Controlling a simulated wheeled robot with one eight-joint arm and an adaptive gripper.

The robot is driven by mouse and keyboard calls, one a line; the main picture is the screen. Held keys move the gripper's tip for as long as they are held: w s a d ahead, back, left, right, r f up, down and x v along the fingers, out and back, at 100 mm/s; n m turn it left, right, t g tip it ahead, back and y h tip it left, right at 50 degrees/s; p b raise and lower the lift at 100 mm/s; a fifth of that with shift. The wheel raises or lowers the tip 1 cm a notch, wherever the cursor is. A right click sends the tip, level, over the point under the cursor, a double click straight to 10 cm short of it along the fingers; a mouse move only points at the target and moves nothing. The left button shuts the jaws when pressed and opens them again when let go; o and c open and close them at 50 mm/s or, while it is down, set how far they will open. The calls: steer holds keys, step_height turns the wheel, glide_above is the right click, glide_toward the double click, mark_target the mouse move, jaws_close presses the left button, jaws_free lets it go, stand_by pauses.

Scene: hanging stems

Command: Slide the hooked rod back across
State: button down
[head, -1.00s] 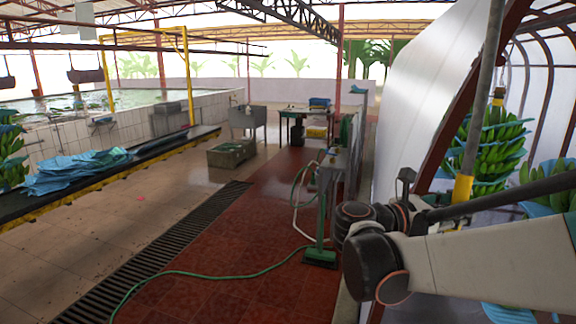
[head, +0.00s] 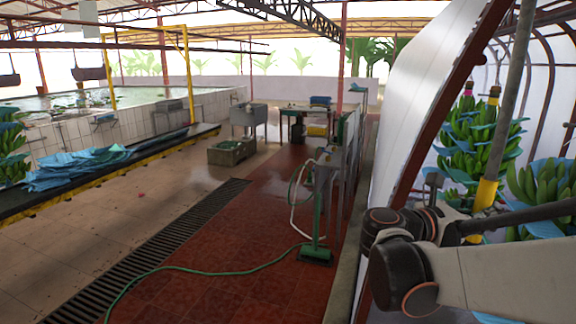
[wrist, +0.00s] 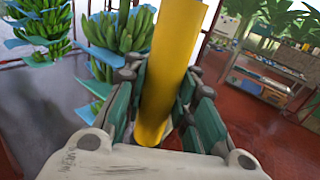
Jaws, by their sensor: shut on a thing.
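The rod is a grey pole (head: 516,105) with a yellow lower section (head: 486,194), and it stands slightly tilted at the right of the head view. Its upper end runs out of the picture, so the hook is not visible. In the wrist view the yellow section (wrist: 172,70) passes between the green-padded fingers of my gripper (wrist: 160,112), which is shut on it. In the head view my wrist hides most of the gripper. Hanging banana stems (head: 480,150) show behind the rod, and also at the left of the wrist view (wrist: 45,28).
A red curved frame post (head: 440,125) with white sheeting stands left of the rod. More bananas (head: 540,182) hang to the right.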

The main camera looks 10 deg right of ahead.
steer(key=c, duration=1.3)
jaws_free()
steer(key=shift+s+f, duration=0.15)
steer(key=shift+s, duration=0.4)
steer(key=shift+a, duration=0.1)
